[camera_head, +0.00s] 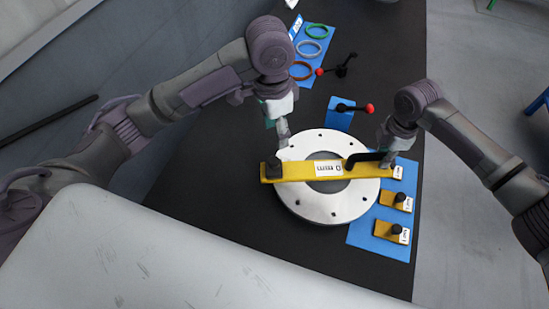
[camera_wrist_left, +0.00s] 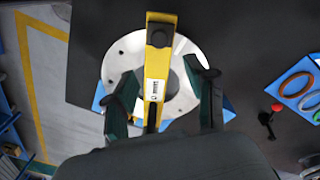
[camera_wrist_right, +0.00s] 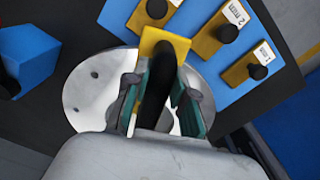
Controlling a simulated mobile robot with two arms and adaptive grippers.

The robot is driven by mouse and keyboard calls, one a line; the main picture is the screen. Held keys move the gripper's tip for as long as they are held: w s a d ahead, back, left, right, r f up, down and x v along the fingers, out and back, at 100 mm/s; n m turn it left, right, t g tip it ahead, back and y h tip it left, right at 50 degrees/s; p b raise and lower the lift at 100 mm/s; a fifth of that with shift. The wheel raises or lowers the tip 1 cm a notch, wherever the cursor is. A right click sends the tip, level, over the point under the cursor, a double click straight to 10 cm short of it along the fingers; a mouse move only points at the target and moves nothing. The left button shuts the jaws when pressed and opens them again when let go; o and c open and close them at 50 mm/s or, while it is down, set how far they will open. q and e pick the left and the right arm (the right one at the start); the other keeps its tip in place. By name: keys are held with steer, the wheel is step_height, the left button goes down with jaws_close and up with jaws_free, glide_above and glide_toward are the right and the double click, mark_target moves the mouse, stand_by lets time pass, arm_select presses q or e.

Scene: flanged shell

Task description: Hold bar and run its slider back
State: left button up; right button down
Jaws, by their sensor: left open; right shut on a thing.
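A yellow bar (camera_head: 300,172) with a white label lies across the round grey flange (camera_head: 325,208). A black knob (camera_head: 272,169) sits at the bar's left end and also shows in the left wrist view (camera_wrist_left: 160,37). A black handle (camera_head: 362,159) stands near its right end. I cannot tell which black part is the slider. My right gripper (camera_wrist_right: 160,100) is shut on the black handle. My left gripper (camera_wrist_left: 163,90) is open, its fingers on either side of the bar and apart from it, above the flange near the bar's left half.
A blue mat (camera_head: 370,236) right of the flange holds smaller yellow gauges with black knobs (camera_head: 392,231). Behind are a red-tipped lever on a blue block (camera_head: 340,118), another red-tipped lever (camera_head: 343,68) and coloured rings (camera_head: 312,48). The dark table is clear at left.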

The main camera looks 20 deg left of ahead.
mark_target(275, 160)
arm_select(q)
steer(key=shift+y, duration=0.3)
steer(key=f, duration=1.2)
steer(key=shift+s, duration=0.25)
jaws_close()
